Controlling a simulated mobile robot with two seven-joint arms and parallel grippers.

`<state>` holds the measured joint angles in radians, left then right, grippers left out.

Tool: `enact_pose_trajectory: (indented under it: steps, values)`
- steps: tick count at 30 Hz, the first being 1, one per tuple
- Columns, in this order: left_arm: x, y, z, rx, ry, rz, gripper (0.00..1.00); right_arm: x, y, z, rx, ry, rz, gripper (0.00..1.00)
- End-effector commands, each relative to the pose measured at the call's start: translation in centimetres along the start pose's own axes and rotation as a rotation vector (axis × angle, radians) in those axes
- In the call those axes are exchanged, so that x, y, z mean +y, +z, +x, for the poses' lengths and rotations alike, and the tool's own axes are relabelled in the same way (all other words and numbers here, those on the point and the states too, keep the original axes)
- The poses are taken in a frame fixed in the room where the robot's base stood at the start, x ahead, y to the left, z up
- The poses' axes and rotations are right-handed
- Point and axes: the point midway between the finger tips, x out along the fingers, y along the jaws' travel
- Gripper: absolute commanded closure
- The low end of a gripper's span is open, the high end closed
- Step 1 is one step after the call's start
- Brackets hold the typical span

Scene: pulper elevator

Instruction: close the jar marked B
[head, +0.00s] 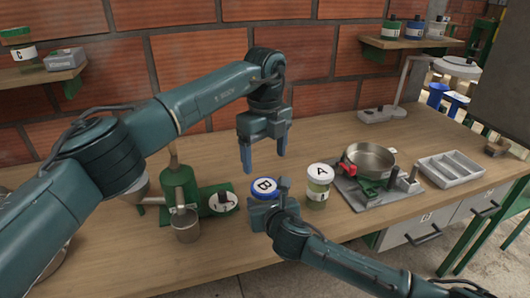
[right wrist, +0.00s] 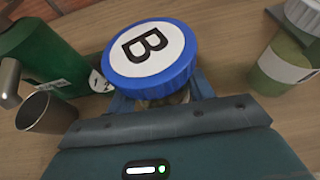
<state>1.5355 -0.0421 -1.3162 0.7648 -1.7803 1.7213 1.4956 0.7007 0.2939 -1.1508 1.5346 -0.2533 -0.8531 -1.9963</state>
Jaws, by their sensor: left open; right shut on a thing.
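The jar marked B (head: 264,188) stands on the wooden bench, with a blue-rimmed lid whose white top bears a black B. In the right wrist view the lid (right wrist: 150,58) hides most of the jar body. The lid sits over the jar mouth; I cannot tell how tightly it is seated. My right gripper (head: 268,205) is shut on the jar below the lid. Its fingers also show on both sides of the jar in the right wrist view (right wrist: 162,100). My left gripper (head: 264,160) is open and empty, pointing down above and slightly behind the jar.
Jar A (head: 319,188) with a white lid stands close to the right of jar B. A green machine (head: 181,185) and metal cup (head: 186,226) stand to the left. A scale with a metal pan (head: 369,160) and a grey divided tray (head: 450,168) are farther right.

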Motion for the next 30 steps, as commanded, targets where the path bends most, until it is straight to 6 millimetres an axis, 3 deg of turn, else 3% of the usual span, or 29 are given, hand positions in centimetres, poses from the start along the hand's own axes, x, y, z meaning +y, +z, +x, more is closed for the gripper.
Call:
enact_pose_trajectory:
  steps: [11,24,30]
  values:
    - [0.0,0.0,0.6,0.001,0.002,0.001,0.21,0.0,0.0,0.0,0.000,-0.001,0.000,1.00]
    - [0.0,0.0,6.7,0.000,0.001,0.001,0.21,0.0,0.1,0.0,-0.001,0.000,0.000,1.00]
    - [0.0,0.0,7.9,-0.001,0.000,0.001,0.21,0.0,0.1,0.0,-0.001,0.000,0.000,1.00]
